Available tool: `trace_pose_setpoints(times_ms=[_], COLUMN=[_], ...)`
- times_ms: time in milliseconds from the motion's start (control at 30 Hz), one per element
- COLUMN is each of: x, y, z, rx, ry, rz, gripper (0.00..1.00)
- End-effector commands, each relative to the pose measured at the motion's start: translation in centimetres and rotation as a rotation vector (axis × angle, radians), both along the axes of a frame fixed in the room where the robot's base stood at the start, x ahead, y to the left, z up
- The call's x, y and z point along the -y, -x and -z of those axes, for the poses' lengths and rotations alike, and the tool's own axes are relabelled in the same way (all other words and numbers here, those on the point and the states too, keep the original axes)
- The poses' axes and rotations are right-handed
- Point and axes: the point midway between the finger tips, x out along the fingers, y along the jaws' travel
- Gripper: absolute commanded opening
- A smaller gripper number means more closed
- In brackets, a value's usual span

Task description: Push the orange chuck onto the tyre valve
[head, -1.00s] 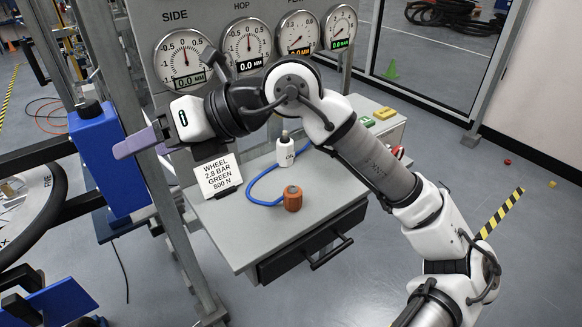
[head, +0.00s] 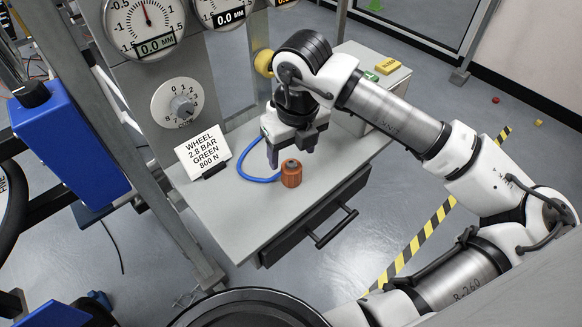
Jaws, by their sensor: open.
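The orange chuck (head: 291,173) stands upright on the grey bench top (head: 240,225), with a blue hose (head: 245,165) curving away from it to the left. My gripper (head: 290,154) points down just above and behind the chuck in the picture. Its two fingers are apart with nothing seen between them, and I cannot tell whether they touch the chuck. Part of a dark tyre (head: 12,205) shows at the left edge. I cannot see the tyre valve.
A sign card (head: 202,157) stands at the bench's left, below a numbered dial (head: 177,103) on the gauge panel. A drawer with a handle (head: 330,228) is under the bench front. A blue box (head: 70,140) on the frame is at left. A yellow block (head: 387,66) sits at back right.

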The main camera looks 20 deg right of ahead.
Motion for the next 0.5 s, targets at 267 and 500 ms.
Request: trace_pose_setpoints(times_ms=[267, 500], x=[-0.1, 0.0], y=[-0.2, -0.4], z=[2.1, 5.3], rx=[-0.001, 0.0], ry=[-0.004, -0.006], rz=[0.0, -0.002], gripper=[0.65, 0.65])
